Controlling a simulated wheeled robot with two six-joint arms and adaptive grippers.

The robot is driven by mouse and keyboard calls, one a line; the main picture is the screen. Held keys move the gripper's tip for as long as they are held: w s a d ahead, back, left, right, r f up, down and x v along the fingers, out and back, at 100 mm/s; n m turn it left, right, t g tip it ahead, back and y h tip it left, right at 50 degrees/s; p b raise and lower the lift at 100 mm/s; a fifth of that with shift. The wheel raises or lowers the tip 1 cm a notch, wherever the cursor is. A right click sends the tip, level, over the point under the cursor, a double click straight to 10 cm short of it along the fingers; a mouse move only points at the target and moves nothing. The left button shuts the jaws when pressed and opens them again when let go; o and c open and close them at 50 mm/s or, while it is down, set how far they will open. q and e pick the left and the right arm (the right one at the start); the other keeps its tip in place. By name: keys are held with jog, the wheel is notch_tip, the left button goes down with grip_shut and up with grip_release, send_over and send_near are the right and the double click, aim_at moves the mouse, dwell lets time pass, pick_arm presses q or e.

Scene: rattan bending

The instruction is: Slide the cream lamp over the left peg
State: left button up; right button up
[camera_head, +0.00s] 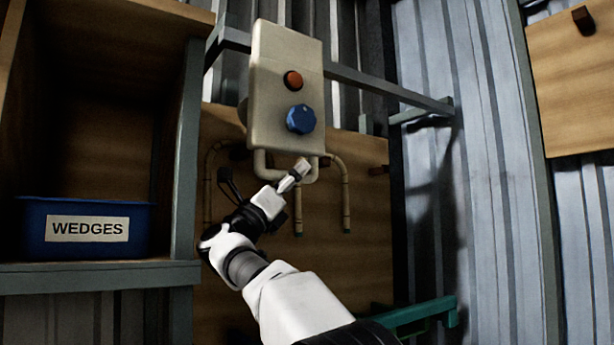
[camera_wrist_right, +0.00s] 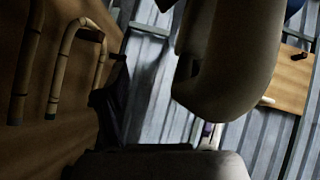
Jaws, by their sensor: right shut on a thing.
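The cream lamp (camera_head: 270,90) is a boxy cream body with an orange-red dome and a blue knob on its front and a U-shaped cream handle below. My right gripper (camera_head: 300,173) is shut on this handle from below. In the right wrist view the curved handle (camera_wrist_right: 235,95) looms close up; the grip itself is partly hidden. Another peg (camera_head: 583,20) is on the board at far right; a peg also shows in the wrist view (camera_wrist_right: 299,57). My left gripper is out of view.
Bent rattan canes (camera_head: 346,200) hang on the board behind my arm, and also show in the wrist view (camera_wrist_right: 75,45). A grey rail (camera_head: 390,88) runs behind the lamp. A shelf at left holds a blue WEDGES bin (camera_head: 35,230). A green bracket (camera_head: 430,312) is lower right.

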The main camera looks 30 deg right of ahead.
notch_tip(320, 180, down, 6)
jog(key=w+a+b, duration=0.2)
jog(key=b, duration=0.1)
jog(key=shift+n+b, duration=0.3)
jog(key=shift+n, duration=0.1)
